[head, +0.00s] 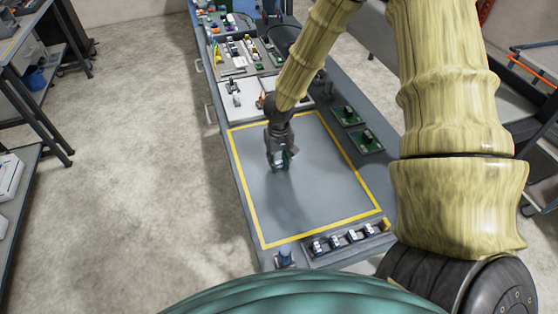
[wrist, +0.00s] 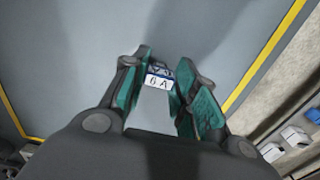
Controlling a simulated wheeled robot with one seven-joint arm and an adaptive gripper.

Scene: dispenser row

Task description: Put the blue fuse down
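The blue fuse (wrist: 160,72) has a white label reading "6 A" and sits between the green-padded fingertips of my gripper (wrist: 162,80). Both fingers appear to touch its sides, so my gripper looks shut on it. In the head view my gripper (head: 281,164) points down over the middle of the grey, yellow-bordered work area (head: 320,195). The fuse cannot be made out clearly there. Whether its underside touches the surface cannot be told.
A row of dispensers (head: 343,241) with several small white-and-blue parts lines the front edge. Two green boards (head: 366,141) lie to the right of the yellow border. Trays with small parts (head: 243,58) stand farther back. The marked area around my gripper is clear.

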